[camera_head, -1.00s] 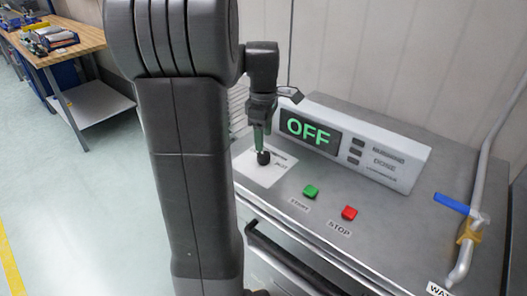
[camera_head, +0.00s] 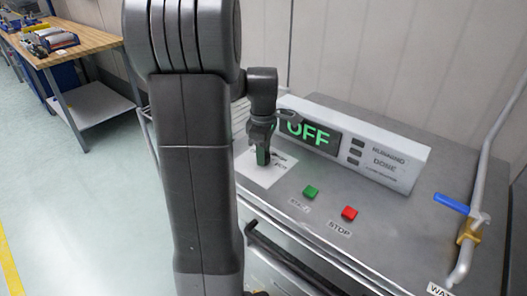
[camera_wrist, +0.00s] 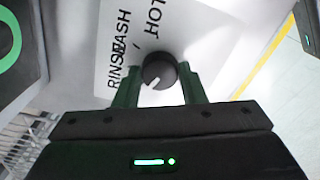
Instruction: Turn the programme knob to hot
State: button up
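The programme knob (camera_wrist: 158,70) is a small round black knob with a white mark that points down and left in the wrist view. It sits on a white label plate (camera_wrist: 112,58) with RINSE, WASH and HOT printed on it. My gripper (camera_wrist: 160,78) has one green finger on each side of the knob. The fingers are apart, with what looks like a narrow gap beside the knob. In the head view my gripper (camera_head: 262,160) points down at the plate and hides the knob. The display (camera_head: 308,132) reads OFF in green.
A green START button (camera_head: 310,192) and a red STOP button (camera_head: 349,213) are on the steel top, right of the plate. The display box (camera_head: 400,165) stands behind. A pipe with a blue valve handle (camera_head: 451,203) is at the right. A wooden workbench (camera_head: 75,45) is far left.

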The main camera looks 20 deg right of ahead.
jog(key=shift+m, duration=0.3)
jog(key=m+p, duration=0.2)
jog(key=m, duration=0.3)
jog(key=shift+r+m, duration=0.1)
jog(key=shift+m, duration=0.2)
jog(key=m, duration=0.3)
jog(key=shift+m+p, duration=0.3)
jog(key=shift+p, duration=0.05)
jog(key=m, duration=0.3)
jog(key=shift+m+p, duration=0.3)
jog(key=m, duration=0.3)
jog(key=shift+m, duration=0.3)
jog(key=m+p, duration=0.1)
jog(key=m, duration=0.2)
jog(key=shift+m, duration=0.4)
jog(key=m, duration=0.6)
